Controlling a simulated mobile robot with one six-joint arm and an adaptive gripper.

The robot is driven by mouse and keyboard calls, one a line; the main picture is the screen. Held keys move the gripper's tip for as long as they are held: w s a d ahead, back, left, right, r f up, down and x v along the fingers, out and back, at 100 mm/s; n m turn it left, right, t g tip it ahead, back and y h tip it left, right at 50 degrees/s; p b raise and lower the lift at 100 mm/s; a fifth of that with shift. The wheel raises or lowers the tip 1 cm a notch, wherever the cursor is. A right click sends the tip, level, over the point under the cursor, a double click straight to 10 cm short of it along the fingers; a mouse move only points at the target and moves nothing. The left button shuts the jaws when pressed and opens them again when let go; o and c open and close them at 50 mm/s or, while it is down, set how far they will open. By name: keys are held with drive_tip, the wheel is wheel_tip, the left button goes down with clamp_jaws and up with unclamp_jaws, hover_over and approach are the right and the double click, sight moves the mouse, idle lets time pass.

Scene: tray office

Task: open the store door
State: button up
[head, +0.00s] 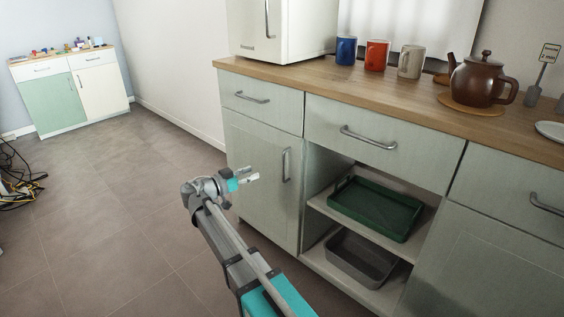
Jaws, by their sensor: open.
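A pale grey-green cupboard door (258,185) with a vertical metal handle (286,165) is shut, below the counter's left drawer. No label marks which door is the store door. My gripper (250,178) is open and empty, in front of this door and left of its handle in the picture. It looks apart from the handle; the exact gap is hard to tell. A far cabinet by the back wall has a green door (54,103) and a cream door (103,90), both shut.
Right of the door, an open bay holds a green tray (372,208) above a grey bin (360,258). The wooden counter (420,105) carries a white appliance (280,30), several mugs and a brown teapot (480,80). Cables (18,180) lie far left. The tiled floor between is clear.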

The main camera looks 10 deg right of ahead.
sight(283, 161)
drive_tip(key=x, duration=1.3)
drive_tip(key=shift+d, duration=0.15)
clamp_jaws()
drive_tip(key=shift+a, duration=0.25)
drive_tip(key=shift+d, duration=0.25)
drive_tip(key=shift+s+a, duration=0.1)
